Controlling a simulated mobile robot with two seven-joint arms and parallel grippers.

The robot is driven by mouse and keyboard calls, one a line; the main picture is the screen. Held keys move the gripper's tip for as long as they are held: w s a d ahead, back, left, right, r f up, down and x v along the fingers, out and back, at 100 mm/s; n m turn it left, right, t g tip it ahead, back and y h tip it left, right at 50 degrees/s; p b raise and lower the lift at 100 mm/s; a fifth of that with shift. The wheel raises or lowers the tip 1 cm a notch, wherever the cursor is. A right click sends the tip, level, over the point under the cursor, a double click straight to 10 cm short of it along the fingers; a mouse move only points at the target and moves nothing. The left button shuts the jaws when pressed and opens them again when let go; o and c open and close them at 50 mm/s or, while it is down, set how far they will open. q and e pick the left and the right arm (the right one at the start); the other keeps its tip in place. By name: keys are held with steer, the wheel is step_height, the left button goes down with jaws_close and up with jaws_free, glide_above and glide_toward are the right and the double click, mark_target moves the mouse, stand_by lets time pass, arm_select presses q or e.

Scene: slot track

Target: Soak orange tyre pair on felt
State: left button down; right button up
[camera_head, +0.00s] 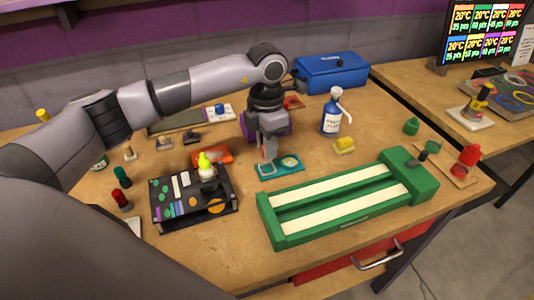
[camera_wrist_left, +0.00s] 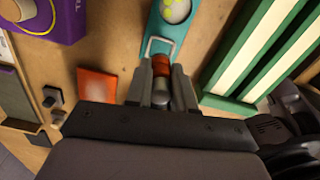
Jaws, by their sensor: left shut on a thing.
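My left gripper (camera_head: 268,152) points down over the small teal tray (camera_head: 266,175) in the head view. In the left wrist view its fingers (camera_wrist_left: 162,82) are shut on a small orange-red round piece (camera_wrist_left: 161,66), which looks like the orange tyre pair. The fingers hide much of it. It is at the near end of the teal tray (camera_wrist_left: 184,40), beside a pale square frame; I cannot tell whether it touches the tray. The green holder (camera_head: 278,242) with two long cream strips, which look like the felt (camera_head: 328,190), lies just to the right. My right gripper is not in view.
A black case (camera_head: 160,219) with bottles and paints stands left of the teal tray. An orange tray (camera_head: 222,150) lies behind it. A purple block (camera_head: 283,131) stands behind the gripper.

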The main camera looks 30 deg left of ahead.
arm_select(q)
steer(key=shift+f, duration=1.75)
steer(key=shift+f, duration=0.2)
steer(key=c, duration=1)
jaws_free()
steer(key=shift+o, duration=0.2)
steer(key=shift+r, duration=0.15)
step_height(320, 180, up, 12)
steer(key=shift+r+b, duration=0.1)
steer(key=shift+b, duration=0.25)
